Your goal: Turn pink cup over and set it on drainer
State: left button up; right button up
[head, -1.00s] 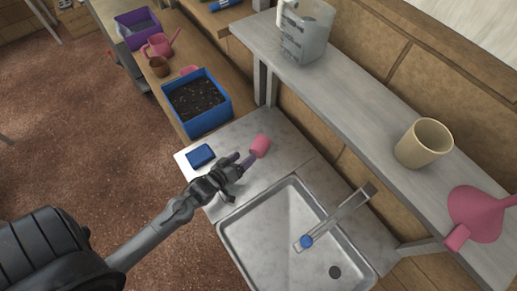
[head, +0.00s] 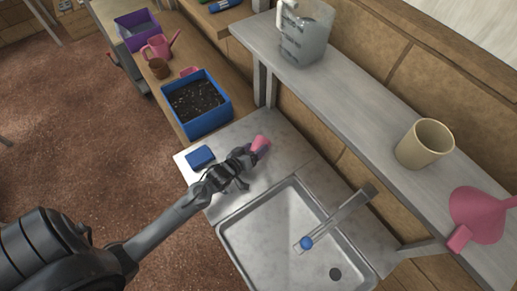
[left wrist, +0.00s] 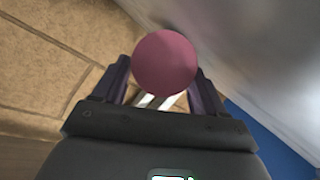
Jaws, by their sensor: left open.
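The pink cup (head: 260,144) is on the pale grey counter (head: 274,178) beside the sink. My left gripper (head: 250,157) is right at the cup and hides part of it in the head view. In the left wrist view the cup shows as a plain dark pink disc (left wrist: 164,63) between the two spread fingers of the left gripper (left wrist: 162,82). The gripper is open around it; I cannot tell whether a finger touches it. I cannot make out a separate drainer. My right gripper is not in view.
A blue sponge-like block (head: 200,157) lies left of the gripper. The steel sink (head: 229,238) with its tap (head: 340,215) is in front. A blue planter (head: 205,120) stands behind. A shelf (head: 365,105) with a jug, beige cup and pink funnel overhangs the right.

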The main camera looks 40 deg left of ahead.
pick_arm(q)
jog(key=shift+c, duration=0.4)
jog(key=c, duration=0.8)
jog(key=shift+r, duration=0.1)
